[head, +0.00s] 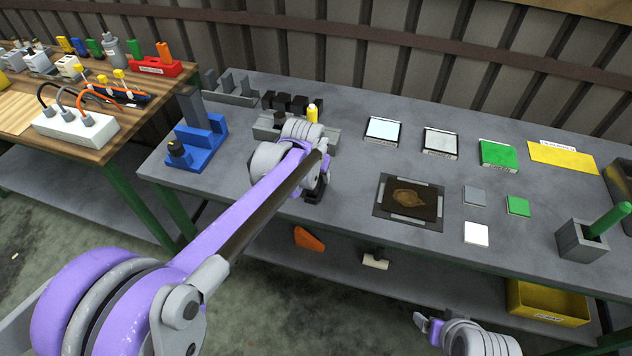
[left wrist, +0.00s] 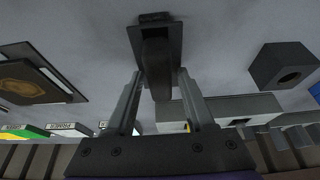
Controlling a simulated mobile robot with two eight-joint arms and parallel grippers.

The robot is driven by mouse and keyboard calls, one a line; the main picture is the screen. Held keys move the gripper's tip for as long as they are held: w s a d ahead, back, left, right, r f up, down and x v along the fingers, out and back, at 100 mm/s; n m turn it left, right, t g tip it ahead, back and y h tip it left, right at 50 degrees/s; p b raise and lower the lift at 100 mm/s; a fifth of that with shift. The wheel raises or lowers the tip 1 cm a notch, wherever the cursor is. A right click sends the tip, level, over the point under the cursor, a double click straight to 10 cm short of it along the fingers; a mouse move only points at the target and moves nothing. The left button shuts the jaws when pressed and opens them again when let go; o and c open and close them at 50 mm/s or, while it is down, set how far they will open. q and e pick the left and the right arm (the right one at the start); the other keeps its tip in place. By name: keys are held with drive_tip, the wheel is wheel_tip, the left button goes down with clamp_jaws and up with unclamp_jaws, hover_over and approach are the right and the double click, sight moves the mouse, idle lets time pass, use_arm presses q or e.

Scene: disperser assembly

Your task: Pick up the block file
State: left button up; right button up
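A dark upright piece on a flat dark base, which I take for the block file (left wrist: 157,62), stands on the grey workbench. Only a small dark part of it shows in the head view (head: 314,192), under my left arm's end. In the left wrist view, my left gripper (left wrist: 161,76) has its two fingers apart, one on each side of the upright piece, with narrow gaps visible. My arm hides most of this gripper in the head view. My right gripper (head: 430,323) is low in the head view, in front of the bench and far from the piece; its finger opening is unclear.
A dark mat (head: 409,198) lies right of the piece. A blue stand (head: 197,140) is to its left, and a grey rack (head: 322,132) is behind. Small pads, a grey holder (head: 583,240) with a green rod, and a yellow sheet (head: 562,157) lie farther right.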

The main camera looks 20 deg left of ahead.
sight(316, 175)
use_arm(q)
clamp_jaws()
drive_tip(key=shift+r, duration=0.1)
wheel_tip(316, 175, up, 10)
drive_tip(key=shift+f+p, duration=0.1)
drive_tip(key=shift+p, duration=0.3)
idle(0.3)
drive_tip(key=shift+c, duration=2)
unclamp_jaws()
clamp_jaws()
